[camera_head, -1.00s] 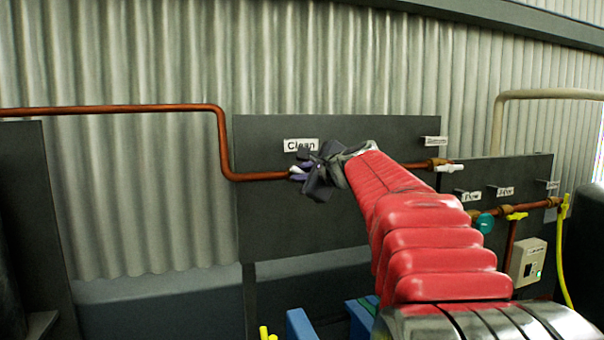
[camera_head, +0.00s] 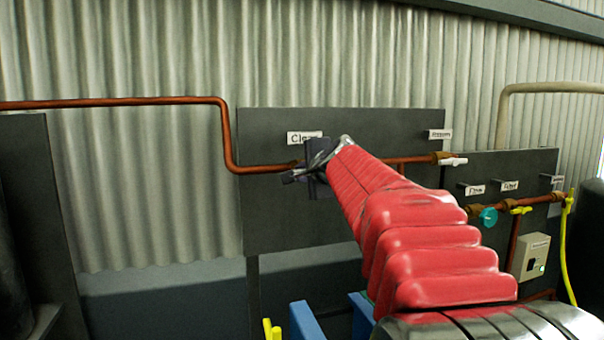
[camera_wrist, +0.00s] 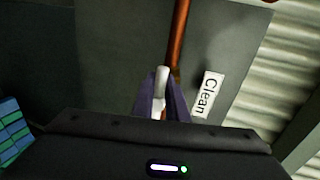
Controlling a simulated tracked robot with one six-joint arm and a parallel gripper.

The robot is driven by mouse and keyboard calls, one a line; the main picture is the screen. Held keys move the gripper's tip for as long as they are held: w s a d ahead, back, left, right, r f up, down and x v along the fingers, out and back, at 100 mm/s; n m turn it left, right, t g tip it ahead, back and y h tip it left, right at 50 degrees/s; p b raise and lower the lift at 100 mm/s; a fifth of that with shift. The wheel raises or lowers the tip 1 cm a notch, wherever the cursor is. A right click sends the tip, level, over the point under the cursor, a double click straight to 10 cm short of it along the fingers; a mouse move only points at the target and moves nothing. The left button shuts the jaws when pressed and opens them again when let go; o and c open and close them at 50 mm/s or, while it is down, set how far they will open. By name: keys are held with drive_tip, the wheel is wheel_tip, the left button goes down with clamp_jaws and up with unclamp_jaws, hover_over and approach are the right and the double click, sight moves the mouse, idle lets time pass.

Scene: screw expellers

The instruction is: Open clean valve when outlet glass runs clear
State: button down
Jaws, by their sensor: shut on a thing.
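The clean valve's white handle (camera_wrist: 162,82) shows between my gripper's dark purple fingers (camera_wrist: 164,102) in the wrist view. The fingers are shut on it. The "Clean" sign (camera_wrist: 207,95) is just right of them. In the head view, my gripper (camera_head: 290,178) is at the copper pipe (camera_head: 262,169), just below the "Clean" sign (camera_head: 304,138), and hides the valve body and handle. I cannot make out an outlet glass in either view.
The dark panel (camera_head: 300,225) backs the pipe. To the right are another white-handled valve (camera_head: 454,161), a teal round handle (camera_head: 488,217), a yellow handle (camera_head: 521,210) and a switch box (camera_head: 531,257). Blue bars (camera_head: 305,318) and a yellow piece (camera_head: 271,328) stand low in front.

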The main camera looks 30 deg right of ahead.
drive_tip(key=shift+a+f, duration=0.15)
drive_tip(key=shift+f, duration=0.1)
drive_tip(key=c, duration=2)
unclamp_jaws()
drive_tip(key=shift+o, duration=1.3)
drive_tip(key=shift+r, duration=0.15)
drive_tip(key=shift+s, duration=0.1)
drive_tip(key=v, duration=1.3)
drive_tip(key=shift+s, duration=0.3)
drive_tip(key=shift+a, duration=0.1)
